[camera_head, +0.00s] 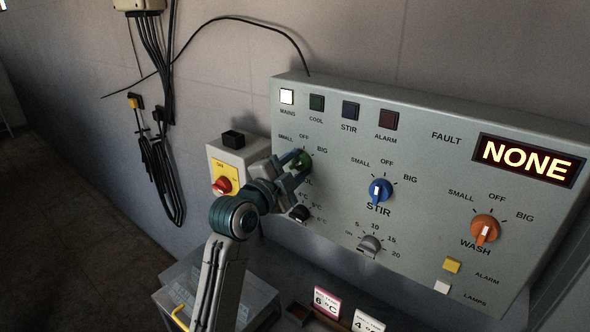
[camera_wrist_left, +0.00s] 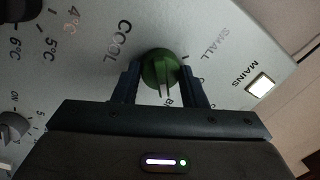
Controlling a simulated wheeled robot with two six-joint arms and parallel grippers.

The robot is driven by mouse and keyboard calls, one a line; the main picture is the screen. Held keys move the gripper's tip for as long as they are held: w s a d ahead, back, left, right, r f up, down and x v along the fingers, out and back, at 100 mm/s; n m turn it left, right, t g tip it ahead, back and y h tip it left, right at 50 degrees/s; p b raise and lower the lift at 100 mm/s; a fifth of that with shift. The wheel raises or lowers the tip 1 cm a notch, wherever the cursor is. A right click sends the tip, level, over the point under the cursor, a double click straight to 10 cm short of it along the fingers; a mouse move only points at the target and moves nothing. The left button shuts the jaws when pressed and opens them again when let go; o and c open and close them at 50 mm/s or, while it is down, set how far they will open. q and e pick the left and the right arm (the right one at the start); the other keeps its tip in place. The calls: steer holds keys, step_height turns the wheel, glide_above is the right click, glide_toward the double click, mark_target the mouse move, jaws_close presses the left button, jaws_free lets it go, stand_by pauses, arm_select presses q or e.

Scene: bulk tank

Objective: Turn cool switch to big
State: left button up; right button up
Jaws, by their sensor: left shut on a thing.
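The cool switch is a green knob (camera_head: 303,161) at the left of the grey control panel (camera_head: 440,230), marked SMALL, OFF and BIG. My left gripper (camera_head: 294,170) is at the knob and partly covers it and the COOL label. In the left wrist view the green knob (camera_wrist_left: 158,68) sits between the two dark fingers of my left gripper (camera_wrist_left: 163,85), which are closed on its sides. The knob's pale pointer line runs down in that view, toward the partly hidden BIG label. My right gripper is in neither view.
The blue stir knob (camera_head: 380,190) and orange wash knob (camera_head: 485,229) are to the right. A black knob (camera_head: 299,213) and grey dial (camera_head: 370,245) lie below. A red knob on a yellow plate (camera_head: 222,186) is left of my arm. The MAINS lamp (camera_head: 287,96) is lit; the display (camera_head: 528,160) reads NONE.

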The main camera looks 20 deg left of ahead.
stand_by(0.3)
arm_select(q)
steer(key=o, duration=0.8)
steer(key=shift+o, duration=0.8)
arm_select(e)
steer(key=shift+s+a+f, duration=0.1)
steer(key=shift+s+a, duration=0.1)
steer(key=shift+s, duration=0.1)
arm_select(q)
steer(key=b+v, duration=0.2)
steer(key=v, duration=0.8)
steer(key=shift+s+a+b, duration=0.15)
steer(key=shift+s+b, duration=0.2)
steer(key=shift+b, duration=0.05)
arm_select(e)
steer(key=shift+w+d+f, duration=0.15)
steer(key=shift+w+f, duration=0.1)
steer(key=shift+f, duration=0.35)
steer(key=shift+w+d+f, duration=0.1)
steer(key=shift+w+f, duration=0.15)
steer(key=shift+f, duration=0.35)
arm_select(q)
steer(key=shift+f, duration=0.1)
